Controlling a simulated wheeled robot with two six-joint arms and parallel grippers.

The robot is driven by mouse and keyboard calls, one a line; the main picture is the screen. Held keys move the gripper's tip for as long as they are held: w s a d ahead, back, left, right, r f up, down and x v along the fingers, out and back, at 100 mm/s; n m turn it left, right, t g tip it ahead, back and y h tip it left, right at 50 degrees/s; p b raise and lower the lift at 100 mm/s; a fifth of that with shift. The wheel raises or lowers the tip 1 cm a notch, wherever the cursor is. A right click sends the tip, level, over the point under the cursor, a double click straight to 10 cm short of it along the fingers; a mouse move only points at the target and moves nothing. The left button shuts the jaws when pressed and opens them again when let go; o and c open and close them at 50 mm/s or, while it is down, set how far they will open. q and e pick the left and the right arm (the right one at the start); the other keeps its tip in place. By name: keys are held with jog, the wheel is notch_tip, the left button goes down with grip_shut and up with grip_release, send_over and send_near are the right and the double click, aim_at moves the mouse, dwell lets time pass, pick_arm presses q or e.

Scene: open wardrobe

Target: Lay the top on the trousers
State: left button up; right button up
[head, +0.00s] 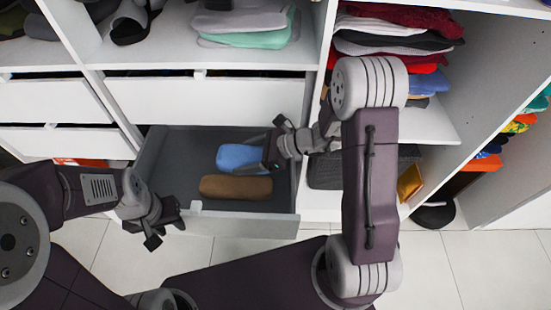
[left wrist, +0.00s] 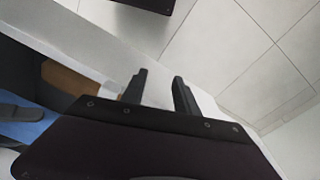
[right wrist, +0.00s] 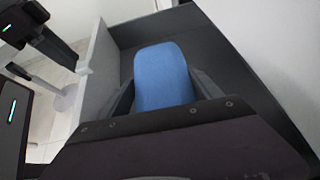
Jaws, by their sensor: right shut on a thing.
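A blue folded garment (head: 240,157), seemingly the top, is in the open drawer (head: 165,160). A brown folded garment (head: 236,188), seemingly the trousers, lies just in front of it on the drawer floor. My right gripper (head: 268,152) is shut on the blue garment at its right end; the right wrist view shows the blue garment (right wrist: 162,78) between the fingers. I cannot tell whether it is raised off the floor. My left gripper (head: 168,230) is open and empty, outside the drawer at its front left; its fingers (left wrist: 160,90) stand apart in the left wrist view.
The drawer's front panel (head: 245,223) stands between my left gripper and the garments. Closed drawers (head: 60,143) are at the left. Shelves with folded clothes (head: 395,50) are above and right. A dark hat-like thing (head: 434,214) lies low at the right. The tiled floor in front is clear.

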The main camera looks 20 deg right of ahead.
aim_at(229, 163)
jog(key=shift+n, duration=0.3)
jog(key=a, duration=0.2)
jog(key=a+f+b, duration=0.1)
jog(key=a, duration=0.1)
jog(key=shift+a+g, duration=0.3)
jog(key=shift+a, duration=0.15)
notch_tip(229, 163, down, 7)
jog(key=b, duration=0.6)
jog(key=shift+d+f, duration=0.1)
jog(key=shift+f+b, duration=0.4)
jog(key=o, duration=1.6)
jog(key=shift+c, duration=0.2)
jog(key=shift+c, duration=0.5)
jog(key=shift+r, duration=0.1)
